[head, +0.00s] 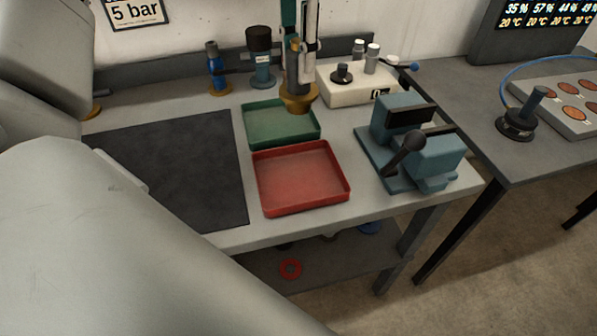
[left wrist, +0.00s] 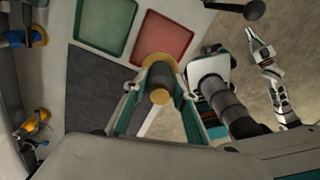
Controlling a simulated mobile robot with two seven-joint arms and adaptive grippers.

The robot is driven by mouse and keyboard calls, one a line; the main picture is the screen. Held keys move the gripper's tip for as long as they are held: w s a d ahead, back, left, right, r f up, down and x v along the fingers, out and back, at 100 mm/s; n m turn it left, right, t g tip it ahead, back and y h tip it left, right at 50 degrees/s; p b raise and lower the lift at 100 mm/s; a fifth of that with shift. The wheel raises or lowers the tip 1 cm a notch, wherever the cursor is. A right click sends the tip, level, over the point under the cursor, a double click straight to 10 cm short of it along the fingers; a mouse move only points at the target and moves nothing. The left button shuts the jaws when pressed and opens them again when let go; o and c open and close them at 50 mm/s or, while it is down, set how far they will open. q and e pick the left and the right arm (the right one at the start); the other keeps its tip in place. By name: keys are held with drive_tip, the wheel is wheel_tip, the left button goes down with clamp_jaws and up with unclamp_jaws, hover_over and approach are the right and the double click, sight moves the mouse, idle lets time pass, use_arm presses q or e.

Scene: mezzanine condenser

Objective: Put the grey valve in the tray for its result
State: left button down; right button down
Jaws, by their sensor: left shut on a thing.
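The grey valve, a dark grey cylinder with a brass-yellow flange (head: 298,97), is held upright, flange down, in my left gripper (head: 299,62). The left gripper is shut on it; its fingers flank the grey body in the left wrist view (left wrist: 158,90). In the head view the flange overlaps the back right rim of the green tray (head: 281,125); its height above the bench is unclear. The red tray (head: 300,178) is in front of the green one. Both trays look empty. My right gripper (left wrist: 262,50) shows small in the left wrist view; its opening is unclear.
A blue valve (head: 217,68) and a dark-topped valve (head: 262,60) stand at the back. A white device (head: 358,88) is behind right. A teal vice-like fixture (head: 410,150) with a black-knobbed lever stands right of the red tray. The dark mat (head: 175,165) is bare.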

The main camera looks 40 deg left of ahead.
sight(298, 100)
use_arm(q)
wheel_tip(298, 100, down, 20)
drive_tip(key=shift+r+b, duration=0.15)
drive_tip(key=shift+b, duration=0.8)
drive_tip(key=c, duration=1.6)
unclamp_jaws()
wheel_tip(298, 100, up, 12)
drive_tip(key=shift+r+p, duration=0.1)
drive_tip(key=shift+p, duration=0.3)
drive_tip(key=shift+s, duration=0.1)
